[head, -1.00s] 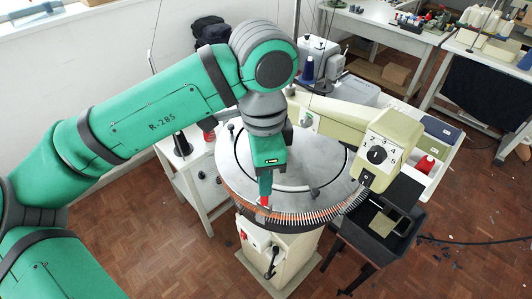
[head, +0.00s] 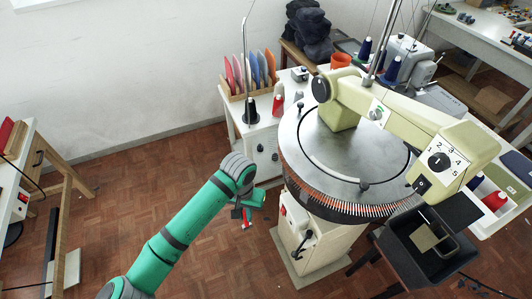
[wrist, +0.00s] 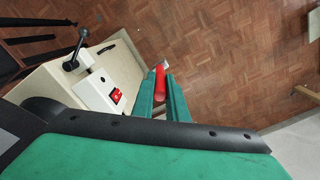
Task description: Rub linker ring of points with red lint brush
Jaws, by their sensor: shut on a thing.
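The linker's ring of points (head: 335,208) runs as a coppery comb of fine points along the front rim of the round grey dial (head: 310,160). My gripper (head: 243,213) hangs over open floor to the left of the dial and clear of it. In the wrist view my gripper (wrist: 162,74) has its two green fingers shut on the red lint brush (wrist: 160,84), whose pale end points away from me. The brush (head: 247,223) shows only small in the head view. It touches nothing but my fingers. The ring is not visible in the wrist view.
The linker's cream pedestal (head: 318,240) has a red switch (wrist: 116,95) and a black crank lever (head: 302,246). The cream machine head (head: 452,155) overhangs the dial's right side. A white side table (head: 238,125) with thread cones stands behind.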

